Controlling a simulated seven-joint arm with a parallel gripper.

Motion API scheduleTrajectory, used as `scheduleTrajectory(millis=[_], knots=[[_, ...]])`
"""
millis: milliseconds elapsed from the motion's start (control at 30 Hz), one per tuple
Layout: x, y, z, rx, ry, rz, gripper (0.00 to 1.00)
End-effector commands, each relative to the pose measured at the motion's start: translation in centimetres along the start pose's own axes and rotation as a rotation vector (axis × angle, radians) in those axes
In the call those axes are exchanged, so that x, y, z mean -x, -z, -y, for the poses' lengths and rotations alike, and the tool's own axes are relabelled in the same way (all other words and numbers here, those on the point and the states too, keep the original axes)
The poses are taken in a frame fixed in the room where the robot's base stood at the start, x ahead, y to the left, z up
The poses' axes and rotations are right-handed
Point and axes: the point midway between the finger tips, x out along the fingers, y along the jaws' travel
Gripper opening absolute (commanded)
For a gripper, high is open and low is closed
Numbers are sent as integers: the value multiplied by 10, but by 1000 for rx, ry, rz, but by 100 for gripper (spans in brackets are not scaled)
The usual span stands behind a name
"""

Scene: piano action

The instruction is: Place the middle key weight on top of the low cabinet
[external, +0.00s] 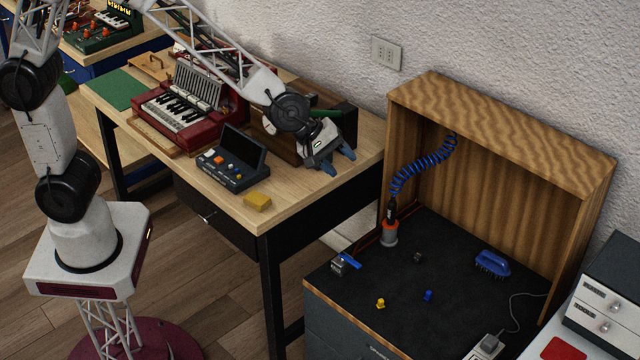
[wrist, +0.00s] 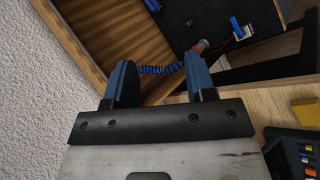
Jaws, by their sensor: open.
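Several small pieces that could be the key weights stand on the black mat in the external view: a yellow one (external: 380,303), a blue one (external: 428,295) and a dark grey one (external: 418,257). Which is the middle key weight I cannot tell. The mat tops a dark grey unit (external: 345,325) with a wooden hood, possibly the low cabinet. My gripper (external: 338,162) is above the right end of the wooden table, left of the hood and away from these pieces. In the wrist view its two blue fingers (wrist: 160,68) are apart with nothing between them.
A wooden hood (external: 510,130) walls the mat's back and side. A coiled blue hose (external: 425,168) hangs inside it. A blue brush (external: 492,263) and blue-handled tool (external: 346,264) lie on the mat. A yellow block (external: 257,202) and control box (external: 233,160) sit on the table.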

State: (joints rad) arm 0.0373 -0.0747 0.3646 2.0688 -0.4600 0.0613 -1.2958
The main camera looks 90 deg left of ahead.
Motion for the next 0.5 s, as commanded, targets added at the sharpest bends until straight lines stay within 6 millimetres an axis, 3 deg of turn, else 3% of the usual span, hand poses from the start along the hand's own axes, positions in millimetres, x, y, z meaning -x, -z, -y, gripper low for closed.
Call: scheduleTrajectory(millis=[100,500], knots=[[42,-3,10,-160,38,25,51],[165,0,68,-707,171,111,51]])
